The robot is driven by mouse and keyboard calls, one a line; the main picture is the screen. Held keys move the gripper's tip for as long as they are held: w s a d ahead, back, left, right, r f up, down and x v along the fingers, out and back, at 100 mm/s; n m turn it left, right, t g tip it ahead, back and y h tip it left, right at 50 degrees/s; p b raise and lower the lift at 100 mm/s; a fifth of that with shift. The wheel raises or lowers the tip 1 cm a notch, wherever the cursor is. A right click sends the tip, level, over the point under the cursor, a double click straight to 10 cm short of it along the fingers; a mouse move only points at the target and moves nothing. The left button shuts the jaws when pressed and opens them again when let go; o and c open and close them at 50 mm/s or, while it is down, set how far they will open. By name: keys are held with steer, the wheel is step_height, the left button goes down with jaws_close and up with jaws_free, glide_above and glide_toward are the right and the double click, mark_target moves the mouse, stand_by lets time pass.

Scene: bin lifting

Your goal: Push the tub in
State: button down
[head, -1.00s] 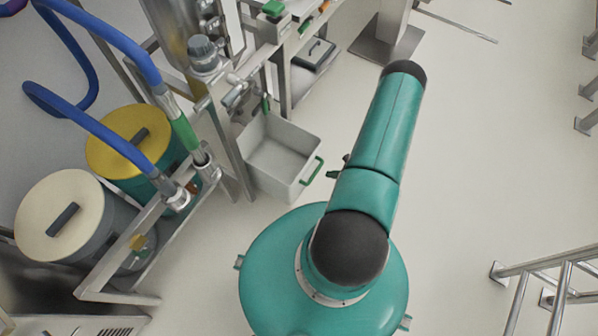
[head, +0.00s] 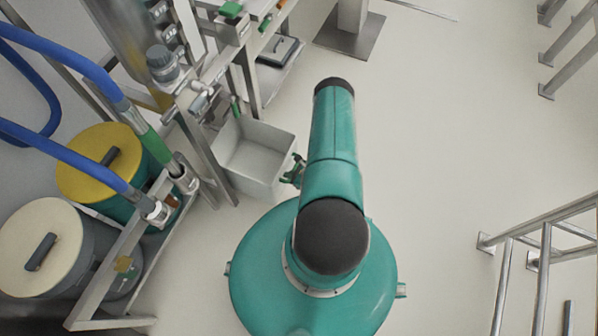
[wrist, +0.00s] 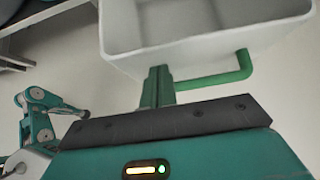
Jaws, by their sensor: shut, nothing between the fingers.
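The tub (head: 236,181) is a pale grey open bin on the floor beside the steel frame, and it looks empty. In the wrist view its front wall (wrist: 205,55) fills the top, with a green bar handle (wrist: 232,75) below the rim. My gripper (wrist: 157,72) is shut and empty, its green fingers in front of the tub's wall at the handle's left end. I cannot tell whether they touch. In the head view my gripper (head: 294,170) is at the tub's right side, partly hidden by my arm, and the handle is hidden behind it.
A steel frame (head: 110,262) with blue hoses (head: 70,150) stands left, around a yellow-lidded drum (head: 85,175) and a cream-lidded drum (head: 25,275). A steel railing (head: 545,250) is at right. A post base (head: 350,40) is at the back. The middle floor is clear.

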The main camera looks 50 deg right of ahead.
steer(key=shift+w+a, duration=0.25)
steer(key=shift+w, duration=0.45)
